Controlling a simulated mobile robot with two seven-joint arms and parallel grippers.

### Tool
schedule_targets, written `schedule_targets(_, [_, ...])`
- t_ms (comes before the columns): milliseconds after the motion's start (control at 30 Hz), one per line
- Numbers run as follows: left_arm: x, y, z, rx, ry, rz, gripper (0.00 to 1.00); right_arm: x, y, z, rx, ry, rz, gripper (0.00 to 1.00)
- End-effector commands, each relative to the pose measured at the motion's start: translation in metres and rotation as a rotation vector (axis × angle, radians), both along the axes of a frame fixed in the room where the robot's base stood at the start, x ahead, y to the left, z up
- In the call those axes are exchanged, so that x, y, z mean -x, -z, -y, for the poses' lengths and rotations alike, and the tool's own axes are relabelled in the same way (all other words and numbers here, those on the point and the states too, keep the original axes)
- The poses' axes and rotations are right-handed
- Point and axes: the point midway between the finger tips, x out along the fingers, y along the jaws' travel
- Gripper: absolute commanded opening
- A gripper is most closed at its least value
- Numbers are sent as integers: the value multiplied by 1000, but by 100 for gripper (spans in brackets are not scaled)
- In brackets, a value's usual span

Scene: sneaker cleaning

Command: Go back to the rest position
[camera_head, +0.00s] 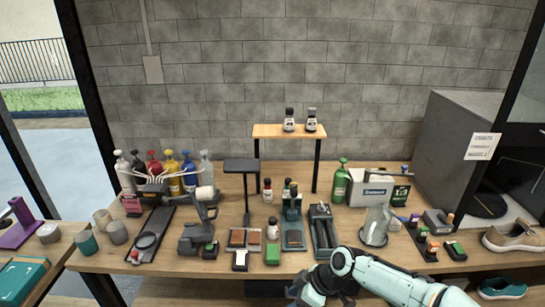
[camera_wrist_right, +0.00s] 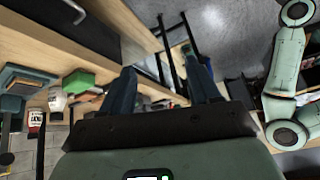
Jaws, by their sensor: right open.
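My right gripper (camera_head: 305,290) is at the bottom centre of the head view, low by the front edge of the workbench (camera_head: 180,262). Its arm comes in from the lower right. In the right wrist view its two dark fingers (camera_wrist_right: 163,85) are spread apart, with nothing between them. A beige sneaker (camera_head: 512,238) sits on the bench at the far right, and a teal sneaker (camera_head: 502,288) is lower down at the right edge. My left gripper does not show in either view.
Bottles, small boxes and tools crowd the bench, including a green bottle (camera_head: 341,182), a clear pitcher (camera_head: 376,222) and a black stand (camera_head: 241,168). A raised wooden shelf (camera_head: 270,131) holds two small bottles. A grey machine (camera_head: 440,150) stands at the right. Bare bench shows at the front left.

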Motion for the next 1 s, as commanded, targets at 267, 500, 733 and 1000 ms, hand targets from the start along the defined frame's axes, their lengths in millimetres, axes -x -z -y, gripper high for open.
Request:
schedule_targets(267, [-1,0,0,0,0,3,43,59,178,13,-16,476,-353,61])
schedule_targets(500, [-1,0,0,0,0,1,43,184,301,40,56,986,-659,61])
schedule_targets(733, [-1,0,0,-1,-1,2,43,277,339,63,144,1322,-797,61])
schedule_targets(1000, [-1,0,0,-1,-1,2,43,294,342,69,161,1390,-814,61])
